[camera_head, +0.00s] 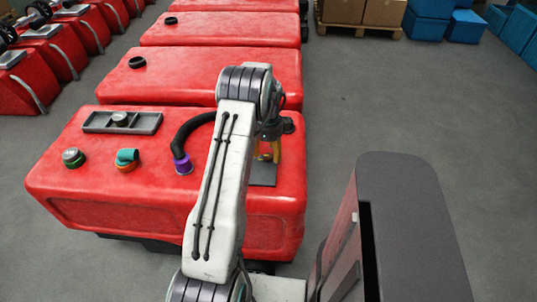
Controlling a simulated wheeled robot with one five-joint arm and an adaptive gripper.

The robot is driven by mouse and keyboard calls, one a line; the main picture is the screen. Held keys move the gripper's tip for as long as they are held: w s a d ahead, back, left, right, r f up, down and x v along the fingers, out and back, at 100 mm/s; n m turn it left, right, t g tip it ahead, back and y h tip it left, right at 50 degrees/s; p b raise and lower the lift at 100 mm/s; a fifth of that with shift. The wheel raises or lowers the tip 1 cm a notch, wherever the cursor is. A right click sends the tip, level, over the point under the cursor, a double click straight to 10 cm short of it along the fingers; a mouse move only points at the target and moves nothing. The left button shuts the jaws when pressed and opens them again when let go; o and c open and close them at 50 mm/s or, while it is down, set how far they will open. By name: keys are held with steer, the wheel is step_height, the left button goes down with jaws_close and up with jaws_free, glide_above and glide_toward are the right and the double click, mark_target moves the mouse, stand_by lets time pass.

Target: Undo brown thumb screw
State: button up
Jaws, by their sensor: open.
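My gripper (267,158) points down over the right part of the nearest red tank (110,190). Its yellow-orange fingers are open, just above a dark grey plate (262,176) on the tank top. A small brownish thing (266,153) shows between the fingers and may be the brown thumb screw. It is too small and too covered for me to tell, or to see whether the fingers touch it. My white arm hides part of the tank top to the left of the gripper.
On the same tank are a green-ringed knob (74,158), a teal and orange cap (126,160), a black hose with a purple collar (183,164) and a grey tray (122,122). More red tanks stand behind. Open floor (400,110) lies to the right.

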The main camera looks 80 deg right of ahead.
steer(key=shift+f, duration=0.85)
jaws_close()
